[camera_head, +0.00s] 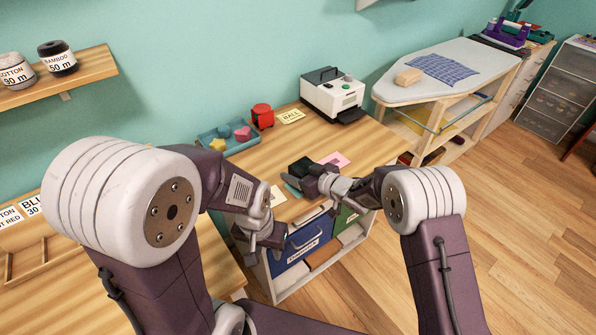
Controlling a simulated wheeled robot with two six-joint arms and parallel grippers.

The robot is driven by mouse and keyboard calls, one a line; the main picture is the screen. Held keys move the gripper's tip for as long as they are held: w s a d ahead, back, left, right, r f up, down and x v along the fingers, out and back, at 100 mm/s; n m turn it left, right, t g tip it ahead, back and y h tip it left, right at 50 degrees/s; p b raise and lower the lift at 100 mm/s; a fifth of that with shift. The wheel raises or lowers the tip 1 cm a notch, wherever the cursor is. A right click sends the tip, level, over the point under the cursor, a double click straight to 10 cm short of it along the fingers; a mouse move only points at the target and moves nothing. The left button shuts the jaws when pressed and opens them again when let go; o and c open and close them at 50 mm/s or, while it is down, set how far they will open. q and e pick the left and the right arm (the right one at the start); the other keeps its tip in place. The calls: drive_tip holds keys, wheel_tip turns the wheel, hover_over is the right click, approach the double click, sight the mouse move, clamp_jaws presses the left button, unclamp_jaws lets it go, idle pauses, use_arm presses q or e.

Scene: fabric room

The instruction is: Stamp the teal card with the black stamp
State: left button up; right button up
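The black stamp (301,167) is a dark block near the front of the wooden worktable (374,146). A teal card (291,183) shows only as a sliver just below the stamp, partly hidden by it and by my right gripper. My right gripper (314,181) is right beside the black stamp, reaching in from the right. Its fingers are too small and covered to tell whether they hold the stamp. My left gripper (259,240) hangs at the table's front edge, left of the stamp and apart from it. Its finger gap is unclear, and I see nothing held.
A pink card (338,159) lies right of the stamp and a pale card (277,196) lies left. Behind are a blue tray (241,146) of colored shapes, a red object (262,116) and a white machine (333,94). A blue bin (303,238) sits under the table.

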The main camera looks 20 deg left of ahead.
sight(298, 161)
drive_tip(key=shift+f+p, duration=0.15)
drive_tip(key=shift+p, duration=0.7)
idle(2.6)
wheel_tip(298, 161, up, 6)
drive_tip(key=p, duration=0.5)
drive_tip(key=shift+r, duration=0.2)
drive_tip(key=shift+f, duration=0.1)
